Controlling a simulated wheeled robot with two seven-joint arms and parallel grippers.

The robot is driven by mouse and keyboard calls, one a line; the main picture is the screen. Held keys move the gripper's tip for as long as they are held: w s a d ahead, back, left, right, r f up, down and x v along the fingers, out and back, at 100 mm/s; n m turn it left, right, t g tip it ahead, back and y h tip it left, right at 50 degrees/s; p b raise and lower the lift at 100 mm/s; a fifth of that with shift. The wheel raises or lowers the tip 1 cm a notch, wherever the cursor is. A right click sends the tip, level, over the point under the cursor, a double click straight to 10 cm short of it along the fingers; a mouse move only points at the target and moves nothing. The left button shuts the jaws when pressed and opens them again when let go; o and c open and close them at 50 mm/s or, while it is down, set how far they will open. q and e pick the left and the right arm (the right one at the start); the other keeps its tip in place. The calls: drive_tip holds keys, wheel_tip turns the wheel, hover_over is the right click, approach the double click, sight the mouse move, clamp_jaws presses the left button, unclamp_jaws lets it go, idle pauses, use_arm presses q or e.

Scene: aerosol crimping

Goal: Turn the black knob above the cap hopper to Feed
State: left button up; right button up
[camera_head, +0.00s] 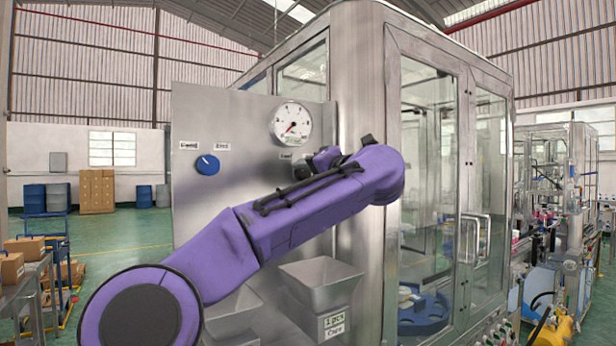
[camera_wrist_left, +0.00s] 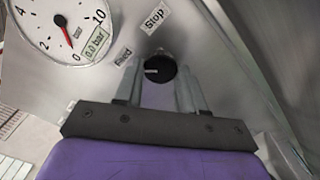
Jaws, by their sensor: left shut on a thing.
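The black knob (camera_wrist_left: 162,68) sits on the steel panel, below the Feed label (camera_wrist_left: 122,57) and the Stop label (camera_wrist_left: 154,20) in the left wrist view. Its short white mark points left in that view, toward the Feed side rather than Stop. My left gripper (camera_wrist_left: 158,85) has one finger on each side of the knob and is shut on it. The cap hopper (camera_head: 320,275), with a Caps label, is below the arm. My right gripper is not in view.
A round pressure gauge (camera_head: 291,122) is just above my wrist, its needle near 0. A blue knob (camera_head: 207,165) is on the panel to the left. Another hopper (camera_head: 232,310) is partly behind my arm. Glass machine doors (camera_head: 430,180) stand to the right.

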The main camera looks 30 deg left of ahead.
use_arm(q)
drive_tip(key=shift+r, duration=0.25)
drive_tip(key=o, duration=0.8)
drive_tip(key=shift+c, duration=0.2)
drive_tip(key=o, duration=0.3)
drive_tip(key=shift+f, duration=0.15)
drive_tip(key=shift+d+f, duration=0.1)
drive_tip(key=shift+d, duration=0.25)
drive_tip(key=b+v, duration=0.3)
drive_tip(key=v, duration=0.6)
drive_tip(key=shift+s+d, duration=0.25)
drive_tip(key=shift+d, duration=0.1)
